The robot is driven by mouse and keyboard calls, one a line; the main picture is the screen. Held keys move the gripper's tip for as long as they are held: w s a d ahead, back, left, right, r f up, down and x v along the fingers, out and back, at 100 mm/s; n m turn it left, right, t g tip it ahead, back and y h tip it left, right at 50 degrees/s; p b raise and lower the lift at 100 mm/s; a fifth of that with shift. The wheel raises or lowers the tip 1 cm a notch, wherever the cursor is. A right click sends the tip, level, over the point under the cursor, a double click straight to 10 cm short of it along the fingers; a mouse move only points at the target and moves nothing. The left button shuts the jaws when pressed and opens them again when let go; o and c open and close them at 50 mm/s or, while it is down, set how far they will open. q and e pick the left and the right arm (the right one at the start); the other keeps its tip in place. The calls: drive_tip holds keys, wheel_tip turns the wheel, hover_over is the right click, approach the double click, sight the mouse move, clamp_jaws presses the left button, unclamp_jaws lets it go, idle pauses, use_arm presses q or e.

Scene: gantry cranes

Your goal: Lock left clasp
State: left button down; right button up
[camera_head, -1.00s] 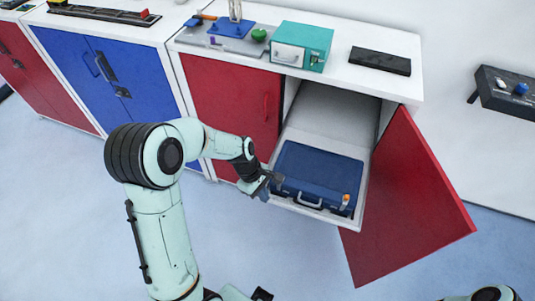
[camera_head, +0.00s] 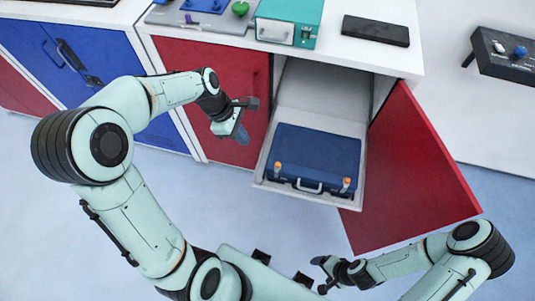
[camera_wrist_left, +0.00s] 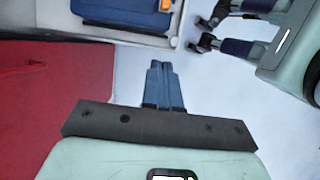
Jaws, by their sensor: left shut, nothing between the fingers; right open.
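A blue case (camera_head: 315,150) lies flat in a pulled-out white drawer (camera_head: 262,180). Its front edge carries a grey handle (camera_head: 309,187) between two orange-tipped clasps, the left clasp (camera_head: 278,168) and the right clasp (camera_head: 347,184). Both clasps look alike. In the left wrist view the case (camera_wrist_left: 120,14) and one orange clasp (camera_wrist_left: 165,5) show at the top edge. My left gripper (camera_head: 243,136) is shut and empty, left of the drawer and apart from the case; its closed fingers also show in the left wrist view (camera_wrist_left: 162,72). My right gripper (camera_head: 320,274) is open and empty, in front of the drawer.
A red cabinet door (camera_head: 410,175) stands open right of the drawer. A closed red door (camera_head: 215,60) is behind my left gripper. The counter above holds a teal box (camera_head: 290,22) and a black slab (camera_head: 376,30).

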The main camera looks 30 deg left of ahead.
use_arm(q)
hover_over(274, 166)
drive_tip(key=a, duration=0.3)
drive_tip(key=f, duration=0.9)
drive_tip(key=shift+s+f+b, duration=0.1)
drive_tip(key=shift+s+b, duration=0.15)
drive_tip(key=shift+b, duration=0.1)
drive_tip(key=shift+w+d+f, duration=0.1)
drive_tip(key=shift+w+d, duration=0.1)
drive_tip(key=shift+d, duration=0.3)
use_arm(e)
drive_tip(key=shift+s+f, duration=0.3)
drive_tip(key=shift+f, duration=0.1)
use_arm(q)
drive_tip(key=shift+s, duration=0.1)
